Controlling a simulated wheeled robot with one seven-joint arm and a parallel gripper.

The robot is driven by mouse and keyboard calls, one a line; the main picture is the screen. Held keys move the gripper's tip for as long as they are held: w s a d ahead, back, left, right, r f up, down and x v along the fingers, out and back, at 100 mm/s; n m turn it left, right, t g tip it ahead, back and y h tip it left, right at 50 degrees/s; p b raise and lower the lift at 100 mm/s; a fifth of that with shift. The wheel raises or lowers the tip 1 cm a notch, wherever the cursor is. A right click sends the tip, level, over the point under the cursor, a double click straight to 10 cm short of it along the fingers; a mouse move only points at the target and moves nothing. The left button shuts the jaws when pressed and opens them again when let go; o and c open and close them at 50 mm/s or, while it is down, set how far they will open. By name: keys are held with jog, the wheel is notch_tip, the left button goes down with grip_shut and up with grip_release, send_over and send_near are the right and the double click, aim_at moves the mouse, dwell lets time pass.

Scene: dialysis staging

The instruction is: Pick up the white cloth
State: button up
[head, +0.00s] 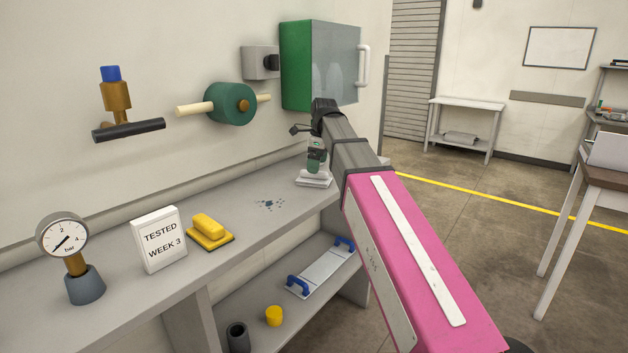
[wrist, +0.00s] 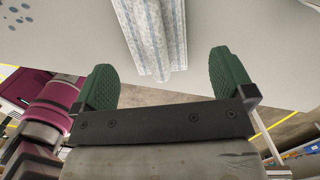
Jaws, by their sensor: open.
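The white cloth (head: 314,180) lies folded on the grey bench near its right end, partly hidden by my gripper in the head view. In the wrist view the cloth (wrist: 153,32) shows faint blue-grey stripes and reaches the bench edge. My gripper (head: 316,160) is above or at the cloth; the head view does not settle the exact gap. In the wrist view my gripper's green fingers (wrist: 164,84) are apart and empty, to either side of the cloth's near end. The cloth lies ahead of them, slightly left of the middle between them.
On the bench (head: 235,230) are dark spots (head: 270,204), a yellow block (head: 209,231), a "TESTED WEEK 3" sign (head: 159,240) and a gauge (head: 66,245). A green cabinet (head: 296,65) hangs above.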

aim_at(314, 178)
jog(key=shift+a+f, duration=0.2)
jog(key=shift+f, duration=0.65)
jog(key=shift+a+f, duration=0.15)
jog(key=shift+f, duration=0.75)
jog(key=shift+a+f, duration=0.2)
jog(key=shift+f, duration=0.65)
jog(key=c, duration=1)
jog(key=shift+r, duration=0.15)
notch_tip(314, 178, up, 10)
jog(key=shift+f, duration=0.1)
jog(key=shift+o, duration=0.8)
